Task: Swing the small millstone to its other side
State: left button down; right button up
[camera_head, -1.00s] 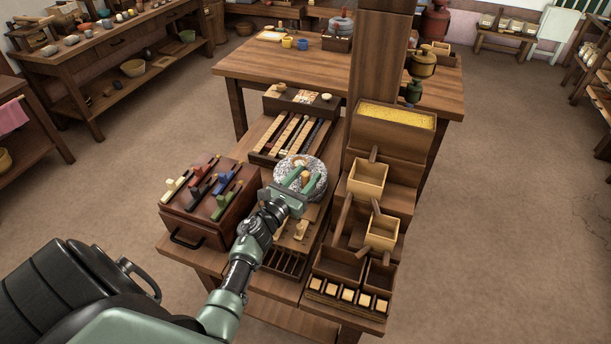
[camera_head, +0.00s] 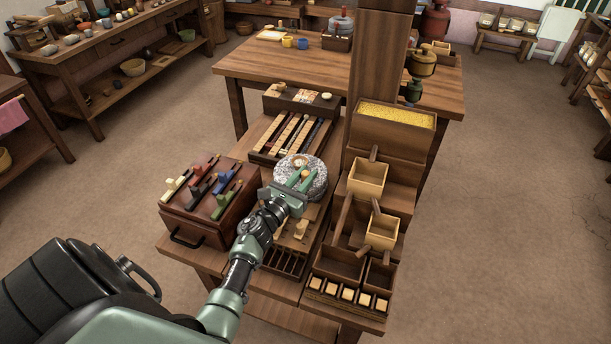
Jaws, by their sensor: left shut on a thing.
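The small millstone (camera_head: 315,163) is a speckled grey round stone lying flat on the wooden bench, in the middle of the head view. A tan peg handle (camera_head: 305,173) stands on it. My left gripper (camera_head: 301,178) reaches in from the lower left over the near part of the stone. Its green fingers are shut on the peg handle. The gripper hides the near edge of the stone and part of the handle. My right gripper is not in view.
A wooden post (camera_head: 374,70) and a stepped stand with a yellow-grain box (camera_head: 396,115) rise close on the right. A brown chest with coloured handles (camera_head: 210,205) stands on the left. A rack of long strips (camera_head: 291,138) lies behind the stone.

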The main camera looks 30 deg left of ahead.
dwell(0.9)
pick_arm(q)
jog(key=m+h+b, duration=0.1)
jog(key=h, duration=0.1)
jog(key=a+m+h+b, duration=0.1)
jog(key=b, duration=0.1)
jog(key=shift+s+a+f+h, duration=0.1)
jog(key=shift+s+f+h, duration=0.1)
jog(key=shift+s+h, duration=0.2)
jog(key=shift+s+r+m+h, duration=0.1)
jog(key=shift+r+m+h, duration=0.1)
jog(key=shift+m+h, duration=0.25)
jog(key=c, duration=1.2)
grip_release()
jog(key=shift+c, duration=0.2)
